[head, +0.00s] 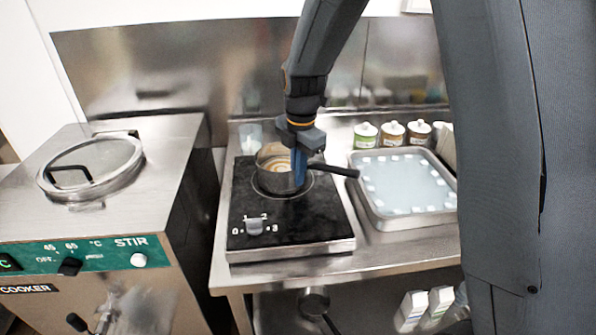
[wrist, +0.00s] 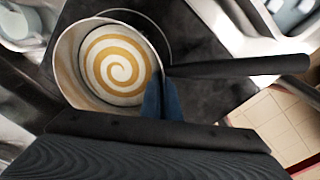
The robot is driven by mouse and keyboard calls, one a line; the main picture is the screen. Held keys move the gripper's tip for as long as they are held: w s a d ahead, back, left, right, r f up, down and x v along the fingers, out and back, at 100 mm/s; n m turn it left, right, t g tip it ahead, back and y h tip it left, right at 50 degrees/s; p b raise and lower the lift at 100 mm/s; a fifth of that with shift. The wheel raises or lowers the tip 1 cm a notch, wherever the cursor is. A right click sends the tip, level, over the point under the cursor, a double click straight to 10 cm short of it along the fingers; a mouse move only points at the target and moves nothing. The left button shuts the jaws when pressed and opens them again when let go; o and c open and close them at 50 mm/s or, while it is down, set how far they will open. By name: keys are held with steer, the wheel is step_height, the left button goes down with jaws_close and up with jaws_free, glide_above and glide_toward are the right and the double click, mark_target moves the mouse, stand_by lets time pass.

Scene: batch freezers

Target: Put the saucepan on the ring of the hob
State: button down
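The saucepan (head: 278,178) is a small metal pan with a black handle pointing right and a tan swirl inside. It is over the ring (head: 306,192) of the black hob (head: 330,215), part of the ring showing around its lower right. In the wrist view the saucepan (wrist: 68,62) covers much of the ring (wrist: 160,38), which shows past its far right side. I cannot tell whether the pan's base touches the hob. My gripper (head: 299,178) has its blue fingers shut on the pan's wall beside the handle; they also show in the wrist view (wrist: 162,98).
A metal tray (head: 378,217) with a pale blue inside is right of the hob, near the handle's end. Several small jars (head: 392,134) stand behind it. A steel cooker (head: 100,215) with a round lid stands at the left. A steel splashback closes the back.

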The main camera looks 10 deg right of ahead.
steer(key=shift+f, duration=0.1)
steer(key=c, duration=2)
jaws_free()
steer(key=r+b, duration=0.1)
steer(key=r, duration=0.3)
steer(key=r+b, duration=0.1)
steer(key=r, duration=0.3)
steer(key=r+b, duration=0.1)
steer(key=r, duration=0.3)
steer(key=shift+s+d+r, duration=0.15)
steer(key=shift+s+d, duration=0.05)
steer(key=shift+s, duration=0.1)
